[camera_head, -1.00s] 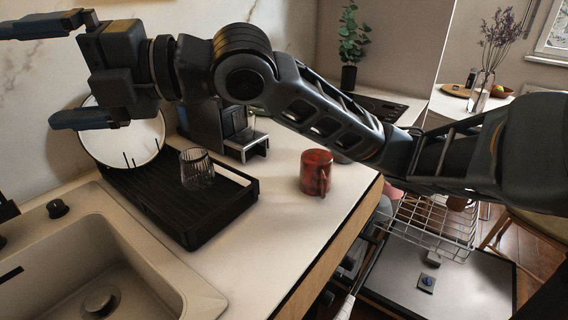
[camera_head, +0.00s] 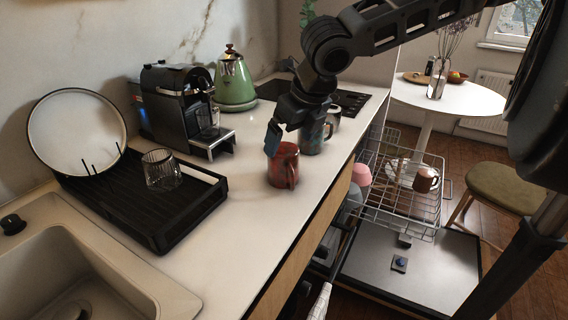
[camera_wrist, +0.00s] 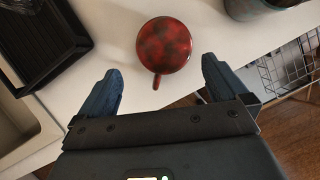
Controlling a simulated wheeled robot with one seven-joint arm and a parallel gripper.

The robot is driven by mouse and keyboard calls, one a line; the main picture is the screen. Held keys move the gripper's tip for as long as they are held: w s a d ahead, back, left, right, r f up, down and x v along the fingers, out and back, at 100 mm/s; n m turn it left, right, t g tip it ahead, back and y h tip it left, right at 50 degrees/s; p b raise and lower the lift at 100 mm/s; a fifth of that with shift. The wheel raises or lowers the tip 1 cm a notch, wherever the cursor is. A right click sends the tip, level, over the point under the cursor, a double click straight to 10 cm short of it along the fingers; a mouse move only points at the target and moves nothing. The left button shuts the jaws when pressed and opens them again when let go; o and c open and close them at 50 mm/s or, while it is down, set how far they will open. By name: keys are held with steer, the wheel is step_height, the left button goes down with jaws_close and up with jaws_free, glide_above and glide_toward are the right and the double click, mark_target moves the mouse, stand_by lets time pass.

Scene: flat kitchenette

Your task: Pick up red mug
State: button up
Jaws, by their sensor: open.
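The red mug (camera_head: 283,166), mottled dark, stands upright on the counter near its front edge, right of the black drying rack. In the wrist view the mug (camera_wrist: 163,44) is seen from above, with its handle pointing toward my gripper. The mug's body lies ahead of the fingertips.
A patterned mug (camera_head: 314,138) stands close behind the red one. The black rack (camera_head: 150,205) holds a glass (camera_head: 161,170) and a plate (camera_head: 76,132). A coffee machine (camera_head: 175,105) and green kettle (camera_head: 235,82) stand behind. The open dishwasher (camera_head: 400,262) is below right.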

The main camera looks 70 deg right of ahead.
mark_target(287, 150)
steer(key=x, duration=0.7)
steer(key=shift+s+d+f, duration=0.1)
steer(key=shift+d+f, duration=0.15)
steer(key=shift+d, duration=0.15)
steer(key=c, duration=1.1)
steer(key=shift+r, duration=0.1)
steer(key=shift+c, duration=0.7)
